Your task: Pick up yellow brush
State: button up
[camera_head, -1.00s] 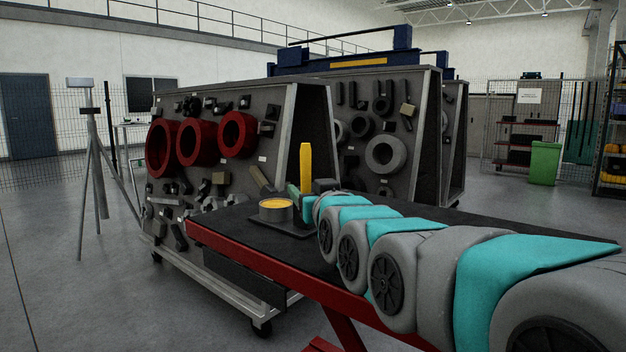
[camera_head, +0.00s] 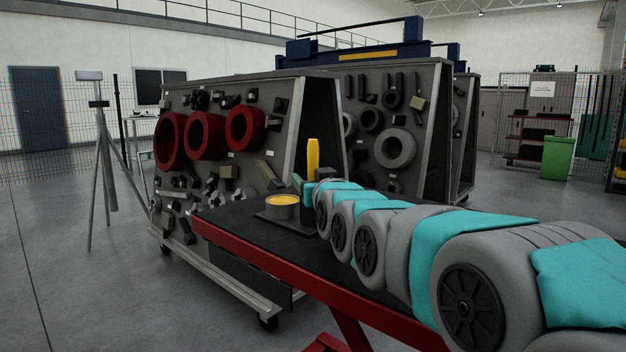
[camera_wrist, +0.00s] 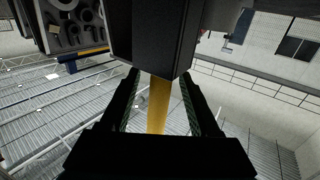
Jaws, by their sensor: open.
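The yellow brush (camera_head: 313,160) stands upright, its yellow part rising above the end of my arm over the red-edged table (camera_head: 240,240). In the wrist view its yellow strip (camera_wrist: 157,105) runs between the two fingers, with a gap on each side. My gripper (camera_wrist: 160,78) is open around it. In the head view my gripper (camera_head: 306,190) is small and partly covered by my arm, and the brush's lower end is hidden there. A dark block (camera_wrist: 152,40) fills the top middle of the wrist view; I cannot tell what it is.
A round tin with yellow contents (camera_head: 282,207) stands on a dark tray (camera_head: 268,218) left of my gripper. A grey parts board with red rings (camera_head: 205,133) stands close behind the table. Floor at left is clear, apart from a tripod (camera_head: 102,150).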

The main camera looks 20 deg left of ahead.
jog(key=shift+x, duration=0.95)
grip_shut()
